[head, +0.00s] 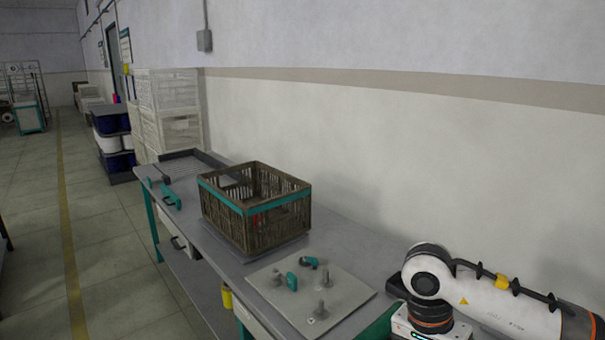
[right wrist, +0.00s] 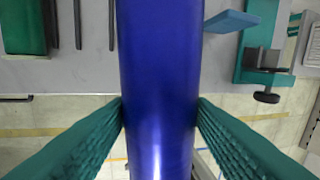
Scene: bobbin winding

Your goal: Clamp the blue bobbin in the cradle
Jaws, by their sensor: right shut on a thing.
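In the right wrist view, my right gripper (right wrist: 160,112) is shut on the blue bobbin (right wrist: 159,55), with a ribbed teal finger pressed to each side. The bobbin is a smooth, glossy blue cylinder running from the top of the picture to the bottom; both its ends are out of view. A teal bracket with a grey block and a black knob (right wrist: 265,97) is on the bench at the upper right, apart from the bobbin. I cannot tell whether it is the cradle. Neither gripper nor the held bobbin shows in the head view.
In the head view, a brown crate with a teal band (head: 222,212) stands on the grey bench (head: 208,245). A light plate (head: 345,298) with pegs and small teal parts lies in front. A white robot arm (head: 480,297) is at the right. Teal tools (head: 171,193) lie at the far end.

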